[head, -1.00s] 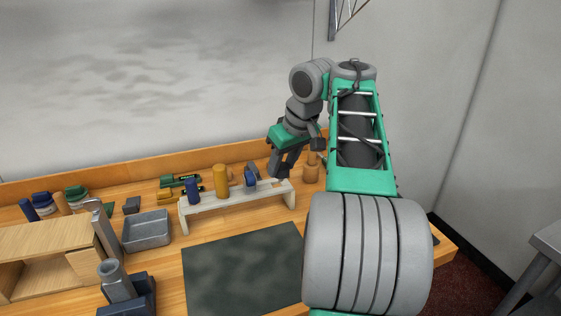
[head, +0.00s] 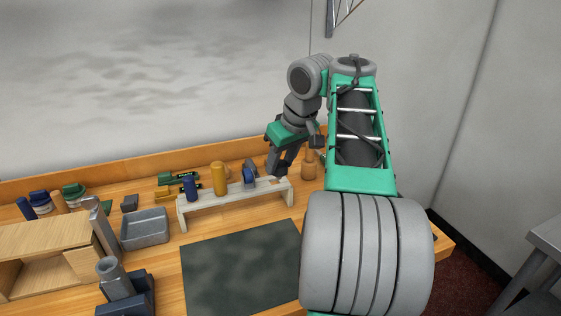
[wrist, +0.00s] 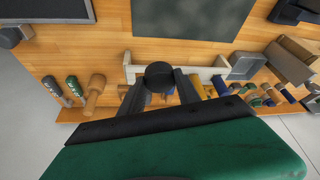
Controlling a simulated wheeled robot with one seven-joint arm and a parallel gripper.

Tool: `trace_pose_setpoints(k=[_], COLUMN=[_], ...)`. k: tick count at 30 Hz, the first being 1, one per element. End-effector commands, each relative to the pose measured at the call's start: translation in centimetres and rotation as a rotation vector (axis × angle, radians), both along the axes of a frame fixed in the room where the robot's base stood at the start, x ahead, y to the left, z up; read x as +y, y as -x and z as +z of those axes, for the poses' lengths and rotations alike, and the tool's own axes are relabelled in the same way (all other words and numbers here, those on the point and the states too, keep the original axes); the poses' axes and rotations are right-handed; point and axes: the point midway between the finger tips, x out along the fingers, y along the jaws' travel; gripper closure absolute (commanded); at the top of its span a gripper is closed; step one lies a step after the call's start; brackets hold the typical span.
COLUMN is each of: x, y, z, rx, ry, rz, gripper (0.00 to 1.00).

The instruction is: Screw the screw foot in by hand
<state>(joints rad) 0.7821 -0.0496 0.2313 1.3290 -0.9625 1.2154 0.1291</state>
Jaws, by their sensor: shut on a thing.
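My gripper (head: 273,170) is over the right end of the pale rack (head: 238,197) in the head view, pointing down. In the wrist view my gripper (wrist: 160,90) has its two dark fingers close around a dark round piece (wrist: 160,70), which looks like the screw foot. The rack also shows in the wrist view (wrist: 206,72), behind the fingers. I cannot tell whether the held piece touches the rack or sits in a hole there.
A grey tray (head: 145,230) is at left; the dark mat (head: 240,268) is clear.

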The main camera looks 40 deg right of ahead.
Motion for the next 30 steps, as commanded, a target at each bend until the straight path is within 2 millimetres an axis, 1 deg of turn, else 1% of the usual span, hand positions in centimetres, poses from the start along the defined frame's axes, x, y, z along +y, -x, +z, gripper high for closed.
trace_pose_setpoints(k=[4,18,27,30], x=[0.0,0.0,0.0,0.3], y=[0.0,0.0,0.0,-0.1], z=[0.5,4.1,4.0,3.9], rx=[0.0,0.0,0.0,0.0], ry=[0.0,0.0,0.0,0.0], rz=[0.0,0.0,0.0,0.001], gripper=[1.0,1.0,1.0,1.0])
